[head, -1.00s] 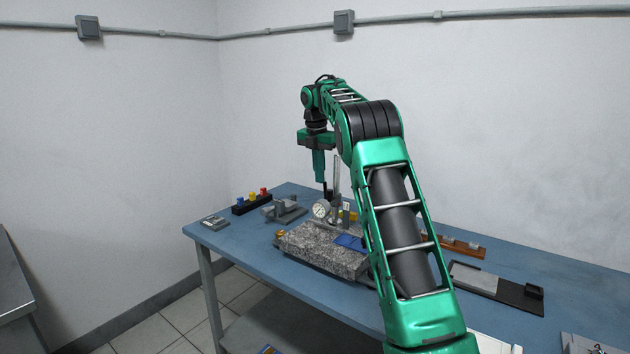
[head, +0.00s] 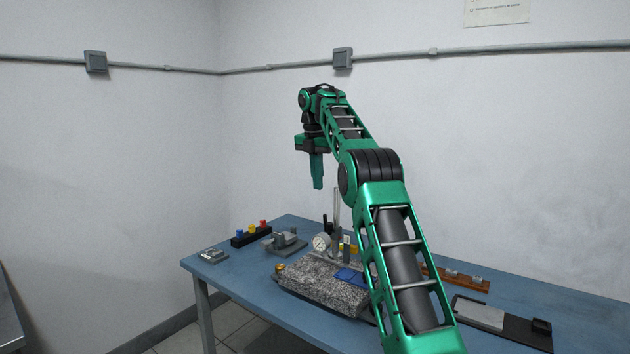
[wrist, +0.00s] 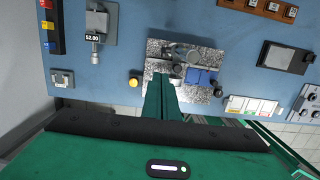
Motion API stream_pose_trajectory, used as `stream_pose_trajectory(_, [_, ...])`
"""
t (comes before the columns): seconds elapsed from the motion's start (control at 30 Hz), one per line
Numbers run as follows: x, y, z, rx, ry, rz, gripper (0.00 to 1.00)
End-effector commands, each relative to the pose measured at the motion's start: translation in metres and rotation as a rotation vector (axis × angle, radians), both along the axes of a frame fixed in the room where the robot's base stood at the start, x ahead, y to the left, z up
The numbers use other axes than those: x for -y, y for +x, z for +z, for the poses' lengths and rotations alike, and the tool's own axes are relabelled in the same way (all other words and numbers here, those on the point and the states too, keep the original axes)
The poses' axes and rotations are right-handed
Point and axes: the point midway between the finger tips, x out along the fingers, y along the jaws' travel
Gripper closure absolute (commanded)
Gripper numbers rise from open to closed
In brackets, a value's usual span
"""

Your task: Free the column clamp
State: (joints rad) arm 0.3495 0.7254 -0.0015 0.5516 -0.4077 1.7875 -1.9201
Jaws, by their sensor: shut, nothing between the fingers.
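The gauge stand has a thin upright metal column (head: 337,208) and a round white dial gauge (head: 321,242). It stands on a speckled granite plate (head: 318,282). A small dark upright piece (head: 325,223) shows beside the column; I cannot tell whether it is the clamp's lever. My gripper (head: 317,187) is shut and empty, pointing down in the air above the stand, clear of it. In the wrist view my gripper's green fingers (wrist: 162,80) lie over the plate's left part, and the stand (wrist: 180,55) is seen from above. The state of the clamp is too small to tell.
A blue item (head: 350,276) lies on the plate, and an amber knob (head: 279,267) is at its left edge. A grey fixture (head: 285,242) and a black rack with coloured pieces (head: 250,235) stand to the left. A wooden rack (head: 460,278) and dark tray (head: 505,320) are right.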

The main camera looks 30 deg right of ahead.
Motion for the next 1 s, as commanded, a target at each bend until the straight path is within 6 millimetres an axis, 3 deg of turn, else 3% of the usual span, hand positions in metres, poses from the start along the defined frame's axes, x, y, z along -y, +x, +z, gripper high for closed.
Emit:
stream_pose_trajectory(0.3, [-0.002,0.0,0.015,-0.001,0.003,0.0,1.0])
stream_pose_trajectory(1.0, [-0.005,-0.003,0.018,0.001,0.007,-0.026,1.0])
